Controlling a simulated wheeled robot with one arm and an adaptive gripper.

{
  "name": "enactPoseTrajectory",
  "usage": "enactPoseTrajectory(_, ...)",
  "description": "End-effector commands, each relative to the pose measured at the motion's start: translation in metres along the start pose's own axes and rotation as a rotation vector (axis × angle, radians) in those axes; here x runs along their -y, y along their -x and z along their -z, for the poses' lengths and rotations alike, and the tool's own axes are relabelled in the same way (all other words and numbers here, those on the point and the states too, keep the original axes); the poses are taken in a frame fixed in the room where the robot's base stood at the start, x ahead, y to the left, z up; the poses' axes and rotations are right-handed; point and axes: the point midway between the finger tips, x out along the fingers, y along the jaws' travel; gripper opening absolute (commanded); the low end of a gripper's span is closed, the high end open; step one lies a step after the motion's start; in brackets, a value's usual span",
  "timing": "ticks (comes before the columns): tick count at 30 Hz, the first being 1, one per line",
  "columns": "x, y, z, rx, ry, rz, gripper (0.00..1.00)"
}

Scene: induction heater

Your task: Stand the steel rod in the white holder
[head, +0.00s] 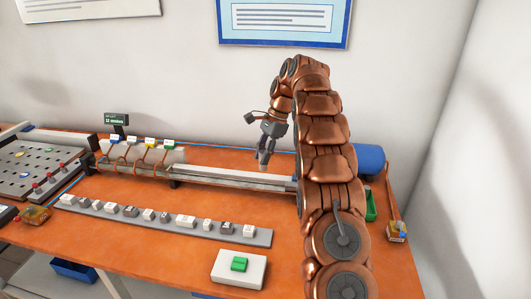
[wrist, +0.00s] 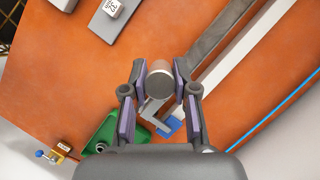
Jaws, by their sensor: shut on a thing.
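My gripper (head: 265,157) is above the back of the orange bench, over the long rail, with its fingers pointing down. In the wrist view my gripper (wrist: 160,86) is shut on the steel rod (wrist: 160,78). The rod is seen nearly end-on as a round grey face between the purple-padded fingers, so its length is hidden. I cannot surely identify the white holder. A white block (head: 225,272) with a green top piece (head: 239,264) stands at the bench's front.
A grey strip (head: 262,237) with several labelled blocks lies along the bench. The long rail (head: 230,178) runs behind it, with coils (head: 140,157) at left. A green tray (wrist: 96,146) and a blue cylinder (head: 371,160) are at right. Bare bench lies between strip and rail.

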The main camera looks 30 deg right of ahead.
Motion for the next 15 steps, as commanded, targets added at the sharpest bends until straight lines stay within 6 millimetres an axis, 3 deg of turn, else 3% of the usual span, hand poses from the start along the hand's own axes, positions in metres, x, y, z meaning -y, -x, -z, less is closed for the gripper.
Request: enactPoseTrajectory(15, 0.000, -0.012, -0.028, 0.000, 0.180, -0.070, 0.00)
